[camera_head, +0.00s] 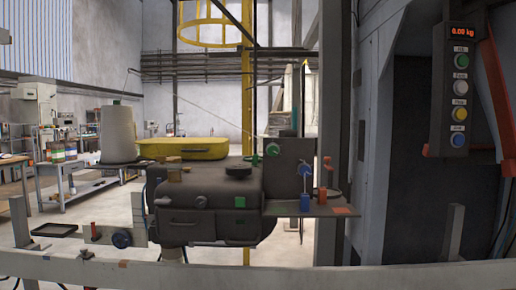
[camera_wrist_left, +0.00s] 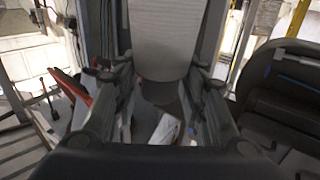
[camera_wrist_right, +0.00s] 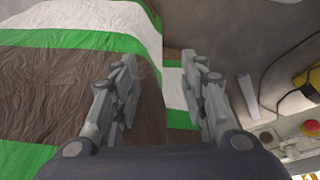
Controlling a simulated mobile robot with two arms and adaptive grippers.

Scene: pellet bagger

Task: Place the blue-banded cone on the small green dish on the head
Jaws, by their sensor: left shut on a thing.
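My left gripper (camera_wrist_left: 160,72) is shut on a pale, fine-ribbed tapered body, the pale cone (camera_wrist_left: 165,38); no blue band shows on it. The left wrist view shows the dark machine head (camera_wrist_left: 275,95) to the right of the fingers. In the head view the dark head (camera_head: 205,190) is in the middle, with a dark round disc (camera_head: 238,171) on top. A grey-white cone (camera_head: 118,135) stands left of it on a dark base, with no band visible. I cannot make out a small green dish. My right gripper (camera_wrist_right: 158,68) is open and empty. Neither gripper shows in the head view.
A side plate (camera_head: 305,208) with red and blue thread posts is right of the head. A button panel (camera_head: 460,90) hangs at the right. A pale beam (camera_head: 240,272) crosses the front. Brown, white and green striped bags (camera_wrist_right: 80,85) lie close to my right fingers.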

